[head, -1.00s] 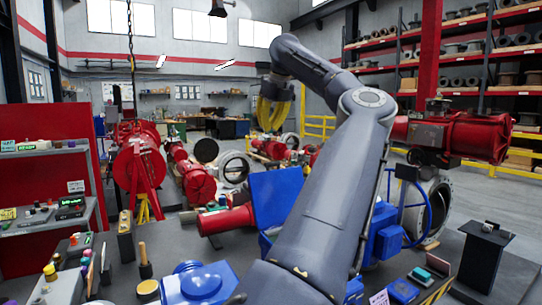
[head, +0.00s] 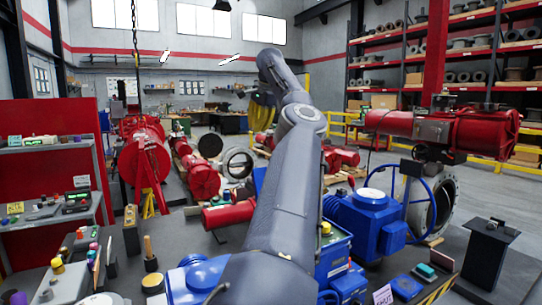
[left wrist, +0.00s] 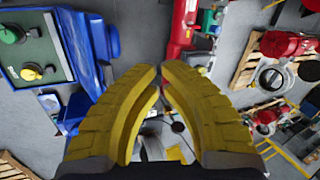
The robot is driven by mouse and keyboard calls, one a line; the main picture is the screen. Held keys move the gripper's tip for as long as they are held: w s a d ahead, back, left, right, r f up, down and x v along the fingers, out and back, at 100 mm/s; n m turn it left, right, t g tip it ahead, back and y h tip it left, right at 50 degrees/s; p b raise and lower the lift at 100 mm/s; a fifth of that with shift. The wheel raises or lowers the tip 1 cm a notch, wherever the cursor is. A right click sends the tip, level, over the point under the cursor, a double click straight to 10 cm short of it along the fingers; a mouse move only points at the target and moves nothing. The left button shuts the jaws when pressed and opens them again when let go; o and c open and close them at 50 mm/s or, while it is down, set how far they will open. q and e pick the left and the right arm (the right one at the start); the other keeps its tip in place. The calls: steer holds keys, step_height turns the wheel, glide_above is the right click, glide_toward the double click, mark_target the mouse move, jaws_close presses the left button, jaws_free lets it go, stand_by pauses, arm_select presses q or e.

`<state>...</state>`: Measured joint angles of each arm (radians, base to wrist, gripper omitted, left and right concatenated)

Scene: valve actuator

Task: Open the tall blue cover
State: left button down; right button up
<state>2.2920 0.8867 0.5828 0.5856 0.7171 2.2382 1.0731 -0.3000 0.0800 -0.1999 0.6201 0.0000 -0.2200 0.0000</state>
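The tall blue cover (head: 258,180) is mostly hidden behind my left arm in the head view; only a sliver of its upper part shows. In the left wrist view an upright blue panel (left wrist: 92,42), seen nearly edge-on, stands beside a blue box with a green top and knobs (left wrist: 35,48). That box (head: 333,254) shows right of my arm in the head view. My left gripper (head: 263,110) is beyond the box, apart from the cover. Its yellow fingertips (left wrist: 160,77) nearly meet, with nothing visible held. My right gripper is not in view.
A blue actuator with a handwheel (head: 368,212) stands to the right, a red cylinder (head: 228,215) to the left. A tool tray (head: 62,285) and a dark block on a stand (head: 486,250) flank the table.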

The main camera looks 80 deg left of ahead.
arm_select(q)
steer(key=w+f+n+t, duration=0.1)
steer(key=w+f+n, duration=0.4)
steer(key=f+n, duration=0.5)
steer(key=shift+d+f+n+h, duration=0.2)
steer(key=shift+d+n+h, duration=0.15)
steer(key=shift+n, duration=2.65)
